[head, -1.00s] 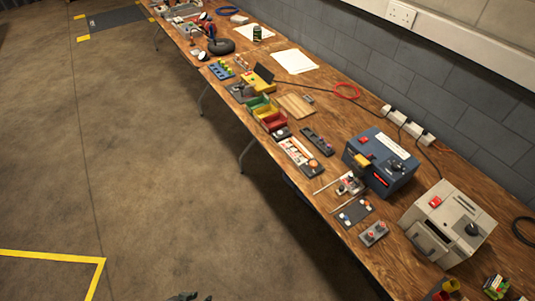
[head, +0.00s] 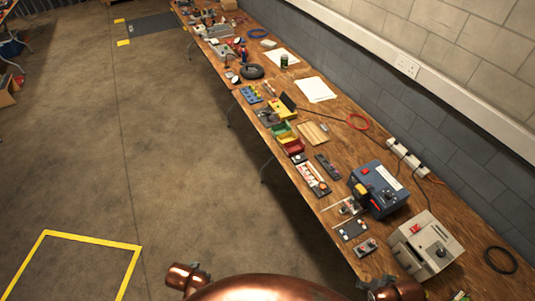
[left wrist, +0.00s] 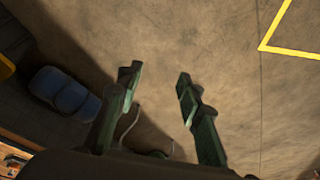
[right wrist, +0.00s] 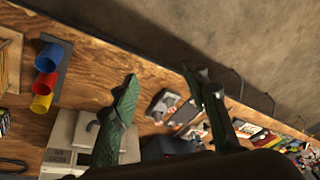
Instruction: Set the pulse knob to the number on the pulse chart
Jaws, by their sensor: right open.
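A blue box (head: 380,188) with a dark knob, a red button and a white label stands on the bench in the head view. A grey box (head: 425,245) with a red button (head: 415,229) and a dark knob (head: 440,252) stands nearer me. I cannot tell which knob is the pulse knob, and no pulse chart is readable. My left gripper (left wrist: 158,80) is open and empty above the floor in the left wrist view. My right gripper (right wrist: 163,80) is open and empty in the right wrist view, with the grey box (right wrist: 62,140) beyond it.
The long wooden bench (head: 330,140) runs along the wall, crowded with small panels, bins (head: 287,138) and cables. A black cable ring (head: 500,260) lies by the grey box. The concrete floor (head: 150,190) left of the bench is clear, with a yellow marked outline (head: 90,240).

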